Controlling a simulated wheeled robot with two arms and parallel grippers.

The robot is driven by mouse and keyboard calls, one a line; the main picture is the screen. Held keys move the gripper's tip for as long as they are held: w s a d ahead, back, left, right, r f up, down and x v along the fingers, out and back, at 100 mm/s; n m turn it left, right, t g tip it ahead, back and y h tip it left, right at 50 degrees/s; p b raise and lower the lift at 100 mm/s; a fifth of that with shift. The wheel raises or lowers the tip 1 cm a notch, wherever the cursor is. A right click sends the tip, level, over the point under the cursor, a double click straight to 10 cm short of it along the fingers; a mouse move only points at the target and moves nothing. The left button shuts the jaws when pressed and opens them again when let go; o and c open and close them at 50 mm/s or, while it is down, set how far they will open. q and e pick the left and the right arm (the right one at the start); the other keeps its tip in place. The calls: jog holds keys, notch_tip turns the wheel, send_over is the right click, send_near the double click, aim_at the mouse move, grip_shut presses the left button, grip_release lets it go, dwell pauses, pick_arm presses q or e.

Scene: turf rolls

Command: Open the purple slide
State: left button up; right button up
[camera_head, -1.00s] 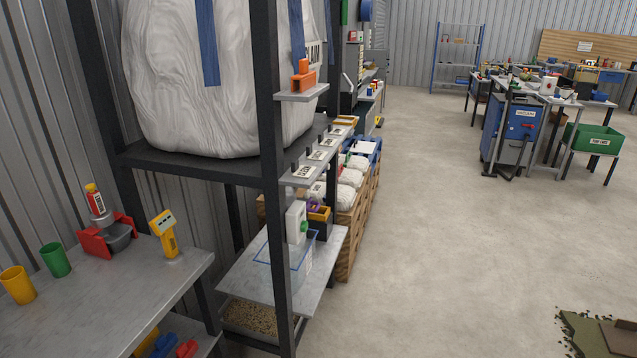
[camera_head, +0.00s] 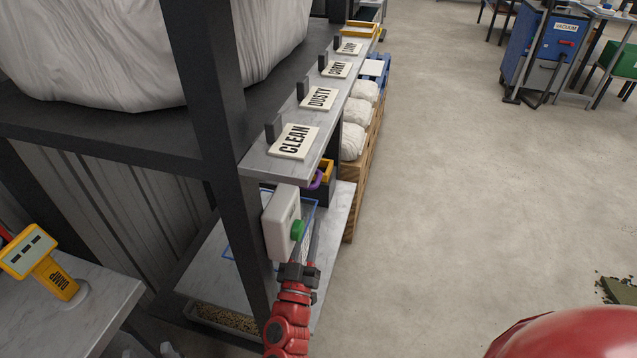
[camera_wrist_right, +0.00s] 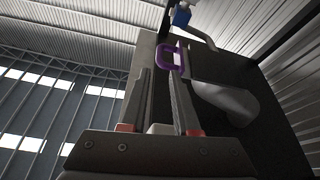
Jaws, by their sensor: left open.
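The purple slide handle (camera_head: 316,180) sticks out below the front edge of the label shelf, just above the green button. In the right wrist view the purple handle (camera_wrist_right: 172,57) stands beyond my fingertips, roughly in line with the gap between them, seen from below. My right gripper (camera_head: 298,270) is below the handle, in front of the lower shelf. Its fingers (camera_wrist_right: 160,95) are apart with nothing between them, and they do not touch the handle. Pale shapes at the bottom left edge seem to be my left gripper (camera_head: 152,350), mostly cut off.
A white box with a green button (camera_head: 298,230) is on the post close above my right gripper. The label shelf (camera_head: 262,165) overhangs it. A dark post (camera_head: 205,90) stands left. A yellow "DAMP" meter (camera_head: 55,277) stands on the left table.

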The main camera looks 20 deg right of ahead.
aim_at(318, 178)
jog(key=x, duration=1.2)
jog(key=shift+r, duration=0.1)
jog(key=shift+d, duration=0.1)
grip_shut()
dwell(0.8)
